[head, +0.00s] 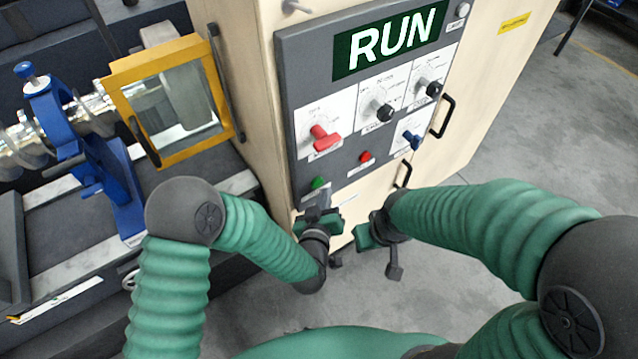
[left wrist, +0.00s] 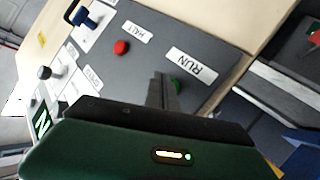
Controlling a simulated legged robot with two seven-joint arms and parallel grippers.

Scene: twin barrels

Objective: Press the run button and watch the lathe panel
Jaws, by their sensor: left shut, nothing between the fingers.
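The lathe panel (head: 345,85) is a dark grey board on a pale cabinet, and its dark green display (head: 390,40) reads RUN in white letters. The green button (head: 318,183) sits at the panel's lower left. In the left wrist view, the green button (left wrist: 176,85) is beside a RUN label and partly hidden behind the fingers. My left gripper (head: 318,212) is just below that button in the head view, its fingers (left wrist: 164,92) shut and empty. Whether they touch the button I cannot tell. My right gripper (head: 366,236) hangs beside the panel's lower edge; its jaws are unclear.
A red button (head: 365,157) labelled HALT in the left wrist view (left wrist: 121,47) is near the green one. A red lever (head: 325,137), black knobs (head: 383,112) and a blue lever (head: 411,140) stick out of the panel. The lathe's yellow-framed guard (head: 170,155) stands at left.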

